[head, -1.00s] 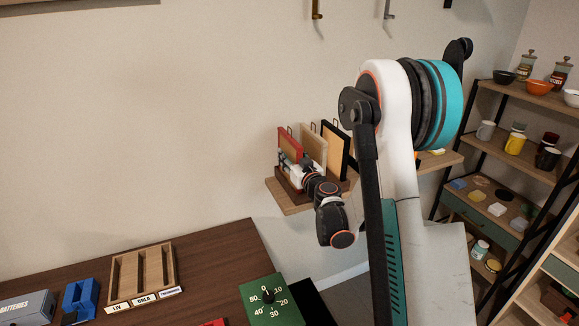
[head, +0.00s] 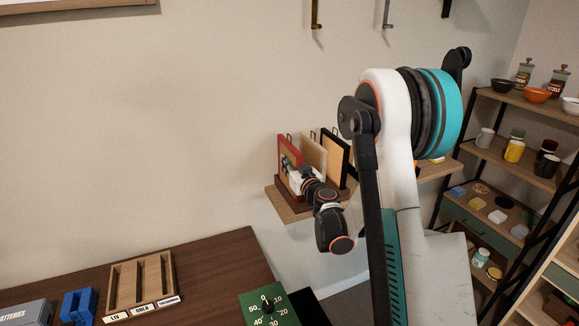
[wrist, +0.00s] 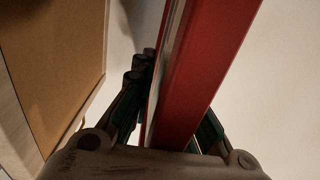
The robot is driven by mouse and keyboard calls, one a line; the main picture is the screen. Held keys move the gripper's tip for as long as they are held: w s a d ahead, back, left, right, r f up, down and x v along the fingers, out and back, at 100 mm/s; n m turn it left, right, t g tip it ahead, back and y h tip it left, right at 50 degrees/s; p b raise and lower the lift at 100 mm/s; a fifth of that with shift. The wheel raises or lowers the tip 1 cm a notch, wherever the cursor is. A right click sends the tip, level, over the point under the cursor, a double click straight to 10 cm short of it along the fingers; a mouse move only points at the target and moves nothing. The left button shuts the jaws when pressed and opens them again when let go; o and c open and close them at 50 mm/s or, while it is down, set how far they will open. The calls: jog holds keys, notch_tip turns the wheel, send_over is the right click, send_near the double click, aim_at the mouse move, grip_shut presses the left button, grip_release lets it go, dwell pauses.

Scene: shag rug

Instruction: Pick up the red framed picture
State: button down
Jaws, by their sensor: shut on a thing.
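The red framed picture (head: 284,147) stands upright at the left end of a dark wooden rack (head: 299,197) on a small wall shelf. My gripper (head: 287,166) reaches it from the front right and covers part of it. In the wrist view, the red frame edge (wrist: 205,65) runs between the two fingers of my gripper (wrist: 172,115), which are shut on it. I cannot tell whether its lower edge still rests in the rack.
A pale wood framed picture (head: 313,151) and a black framed picture (head: 336,155) stand close on the right. The wall is just behind. A desk (head: 215,262) with a wooden tray (head: 118,289) and a green timer (head: 252,301) lies below. A stocked shelf unit (head: 497,145) stands at right.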

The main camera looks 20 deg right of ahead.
aim_at(291, 146)
jog(key=r+p, duration=0.1)
jog(key=r, duration=0.3)
jog(key=r+p, duration=0.1)
jog(key=r, duration=0.1)
jog(key=shift+s+r+p, duration=0.35)
jog(key=shift+s+r, duration=0.05)
jog(key=s, duration=1.7)
jog(key=shift+f+p, duration=0.15)
jog(key=shift+p, duration=0.25)
jog(key=shift+s, duration=0.1)
